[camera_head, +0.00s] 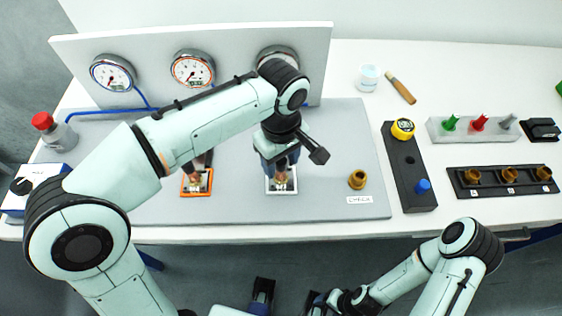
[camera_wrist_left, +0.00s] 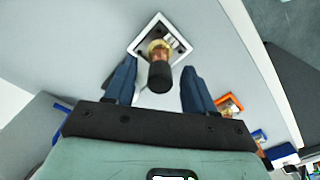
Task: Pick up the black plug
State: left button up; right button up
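The black plug (camera_wrist_left: 159,78) shows in the left wrist view as a dark cylinder on top of a brass fitting (camera_wrist_left: 159,50) within a white square frame (camera_wrist_left: 140,40). My left gripper (camera_wrist_left: 158,88) is open, with one blue finger on each side of the plug and visible gaps between. In the head view my left gripper (camera_head: 281,165) points down over the white-framed port (camera_head: 282,189), and its wrist and fingers hide most of the plug. My right arm is low at the right in the head view, and its gripper (camera_head: 325,302) is too unclear at the bottom edge to read.
An orange-framed port (camera_head: 197,184) is left of the white one, and a loose brass ring (camera_head: 357,179) is to the right. A black strip (camera_head: 408,165) holds yellow and blue parts. Gauges (camera_head: 193,69) sit on the panel behind. A red-capped bottle (camera_head: 54,131) stands far left.

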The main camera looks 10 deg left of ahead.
pick_arm(q)
grip_shut()
jog(key=shift+r, duration=0.1)
